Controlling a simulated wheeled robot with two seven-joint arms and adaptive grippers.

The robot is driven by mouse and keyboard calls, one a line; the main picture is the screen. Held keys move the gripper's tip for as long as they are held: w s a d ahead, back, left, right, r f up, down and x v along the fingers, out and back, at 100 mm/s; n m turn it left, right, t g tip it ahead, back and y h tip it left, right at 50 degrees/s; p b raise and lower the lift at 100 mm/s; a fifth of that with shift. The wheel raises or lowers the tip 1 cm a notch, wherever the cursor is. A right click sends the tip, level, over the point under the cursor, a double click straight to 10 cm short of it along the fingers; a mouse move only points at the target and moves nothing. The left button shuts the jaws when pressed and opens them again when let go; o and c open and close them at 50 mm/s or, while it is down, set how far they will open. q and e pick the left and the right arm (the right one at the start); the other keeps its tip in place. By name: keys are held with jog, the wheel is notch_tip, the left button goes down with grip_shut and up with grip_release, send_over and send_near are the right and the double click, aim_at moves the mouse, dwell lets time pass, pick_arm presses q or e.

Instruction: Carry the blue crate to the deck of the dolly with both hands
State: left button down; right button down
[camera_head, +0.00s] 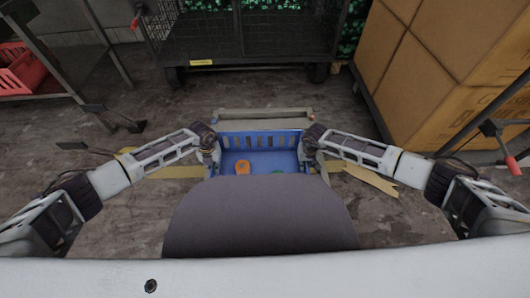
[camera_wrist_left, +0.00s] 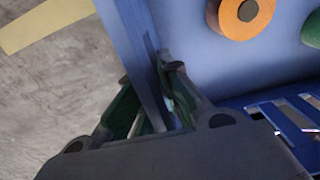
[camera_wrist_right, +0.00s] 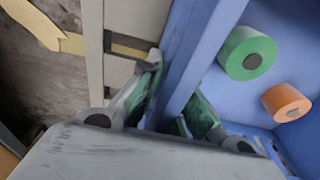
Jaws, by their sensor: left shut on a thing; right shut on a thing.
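The blue crate (camera_head: 262,138) is in front of me at the middle of the head view, its near part hidden by my own body. It holds an orange roll (camera_head: 243,167) and a green roll (camera_wrist_right: 248,53). My left gripper (camera_head: 214,155) is shut on the crate's left wall, which shows between its fingers in the left wrist view (camera_wrist_left: 145,45). My right gripper (camera_head: 308,150) is shut on the right wall (camera_wrist_right: 190,60). A low grey slatted frame (camera_head: 262,113), apparently the dolly deck, shows just beyond the crate. I cannot tell whether the crate touches it.
A dark wire cage cart (camera_head: 245,40) stands at the back. Stacked cardboard boxes (camera_head: 440,60) stand at the right. A rack with a red crate (camera_head: 18,68) is at the far left. Yellow tape (camera_head: 180,172) marks the concrete floor, which is bare on the left.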

pick_arm(q)
jog(key=c, duration=1.6)
grip_release()
pick_arm(e)
jog(key=c, duration=1.6)
grip_release()
pick_arm(q)
jog(key=shift+r, duration=0.15)
jog(key=shift+r, duration=5.85)
pick_arm(e)
jog(key=shift+r, duration=0.15)
jog(key=shift+s+r, duration=0.25)
jog(key=shift+r, duration=1.7)
jog(key=shift+s+r, duration=0.2)
jog(key=shift+r, duration=1.7)
jog(key=shift+s+r, duration=0.25)
jog(key=shift+r, duration=1.7)
